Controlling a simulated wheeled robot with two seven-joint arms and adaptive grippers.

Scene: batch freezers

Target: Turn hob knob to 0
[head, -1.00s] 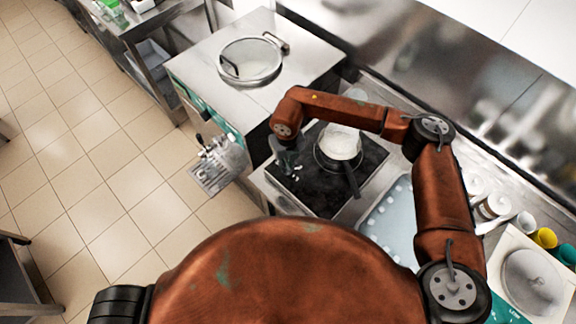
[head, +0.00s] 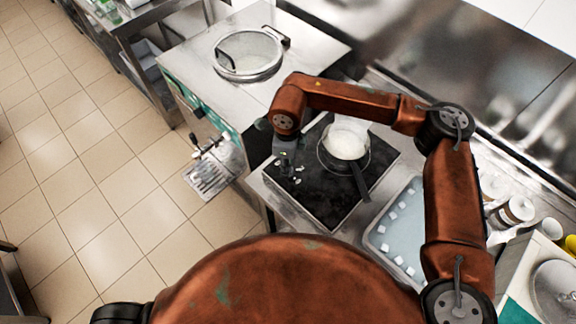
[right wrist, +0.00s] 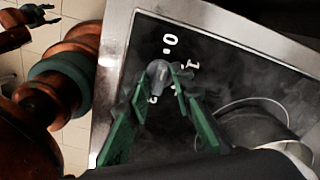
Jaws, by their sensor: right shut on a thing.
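The black hob (head: 322,195) lies on the counter with white marks near its edge. In the right wrist view its grey knob (right wrist: 160,74) sits between the green fingers of my right gripper (right wrist: 158,88), which is shut on it. The marks "0" and "1" show beside the knob. Which mark it points to cannot be told. In the head view my right gripper (head: 287,172) is over the hob's left part and hides the knob. Part of my left gripper (right wrist: 42,14) shows small and dark at the top left of the right wrist view.
A dark-handled pan (head: 345,148) with white contents stands on the hob, right of my right gripper. A steel machine with a round clear lid (head: 248,54) stands to the left. A tray with white cubes (head: 372,240) lies right of the hob. Tiled floor is clear at left.

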